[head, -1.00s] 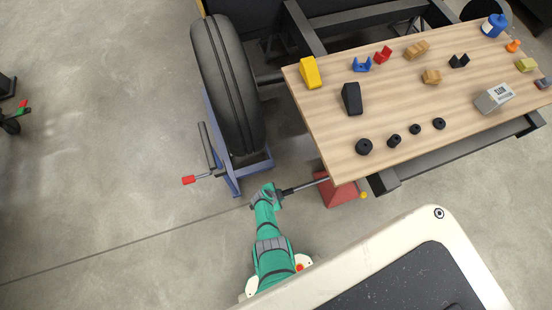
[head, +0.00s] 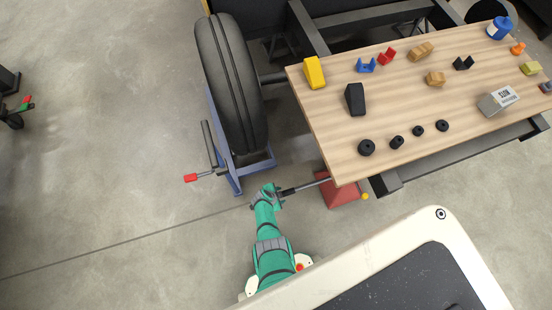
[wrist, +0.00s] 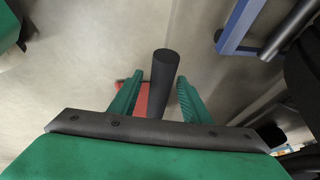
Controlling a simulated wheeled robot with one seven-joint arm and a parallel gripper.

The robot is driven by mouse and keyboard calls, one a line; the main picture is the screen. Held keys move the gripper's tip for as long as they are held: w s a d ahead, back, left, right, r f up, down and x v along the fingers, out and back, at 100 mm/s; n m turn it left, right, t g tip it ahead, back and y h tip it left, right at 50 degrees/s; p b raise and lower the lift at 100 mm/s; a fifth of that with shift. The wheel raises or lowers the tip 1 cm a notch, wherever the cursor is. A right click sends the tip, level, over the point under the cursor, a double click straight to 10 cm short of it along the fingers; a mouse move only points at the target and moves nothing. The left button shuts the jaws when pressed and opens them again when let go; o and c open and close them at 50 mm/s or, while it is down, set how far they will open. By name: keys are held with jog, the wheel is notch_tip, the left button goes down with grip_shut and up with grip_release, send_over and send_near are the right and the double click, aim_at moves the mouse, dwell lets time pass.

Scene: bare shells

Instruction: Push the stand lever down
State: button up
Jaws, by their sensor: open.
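The red stand (head: 341,190) is on the floor at the near left corner of the table, partly under its edge. Its lever (head: 309,184) is a thin bar with a black grip, pointing left from the stand. My gripper (head: 274,193) is at the grip's outer end. In the wrist view, the black grip (wrist: 162,82) stands between the two green fingers of my gripper (wrist: 159,76), with gaps on both sides. The fingers are open. Part of the red stand (wrist: 131,92) shows behind them; the rest is hidden.
A blue wheel stand (head: 229,172) with a red-handled crank (head: 191,178) is left of my gripper, beside a large tyre (head: 232,90). The wooden table (head: 325,125) carries several wedges and small parts. The floor at left is mostly clear.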

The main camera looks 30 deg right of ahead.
jog(key=v, duration=1)
jog(key=shift+a+r, duration=0.15)
jog(key=shift+r, duration=0.05)
